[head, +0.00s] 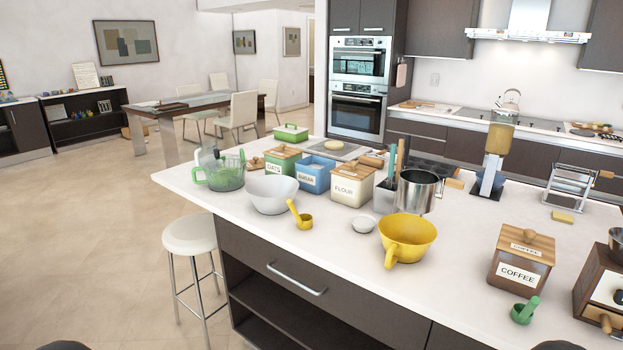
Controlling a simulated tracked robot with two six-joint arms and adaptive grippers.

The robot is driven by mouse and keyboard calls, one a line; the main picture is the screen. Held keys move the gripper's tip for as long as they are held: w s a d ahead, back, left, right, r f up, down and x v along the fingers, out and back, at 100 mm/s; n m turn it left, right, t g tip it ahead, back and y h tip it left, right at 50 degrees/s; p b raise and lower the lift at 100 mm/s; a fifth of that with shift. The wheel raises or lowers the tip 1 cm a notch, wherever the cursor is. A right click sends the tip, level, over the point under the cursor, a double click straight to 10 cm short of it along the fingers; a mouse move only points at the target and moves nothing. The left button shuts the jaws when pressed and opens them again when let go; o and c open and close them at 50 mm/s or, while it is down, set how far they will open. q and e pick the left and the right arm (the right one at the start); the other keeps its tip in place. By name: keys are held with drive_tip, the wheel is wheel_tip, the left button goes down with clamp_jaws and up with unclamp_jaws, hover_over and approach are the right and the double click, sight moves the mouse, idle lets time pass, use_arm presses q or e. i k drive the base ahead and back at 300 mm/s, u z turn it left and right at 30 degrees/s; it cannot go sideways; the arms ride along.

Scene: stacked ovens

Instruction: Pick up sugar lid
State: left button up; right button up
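The blue sugar canister (313,178) stands on the white island counter, between the green oats canister (283,161) and the white flour canister (350,186). Its top looks blue and pale, without the wooden lid and knob that show on the oats and flour canisters. I cannot make out a separate sugar lid for certain. A small wooden piece (372,160) lies partly hidden behind the flour canister, and I cannot tell what it is. Neither gripper shows; only dark rounded parts, probably mine, show at the bottom edge.
A white bowl (272,194), yellow scoop (301,216), small white bowl (363,224), yellow bowl (407,238) and metal pot (417,190) stand around the canisters. A coffee canister (521,262) is at right. The counter's front left-middle is clear. A stool (190,234) stands left.

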sight(256, 164)
drive_tip(key=u, duration=0.2)
drive_tip(key=i, duration=0.9)
drive_tip(key=z, duration=0.25)
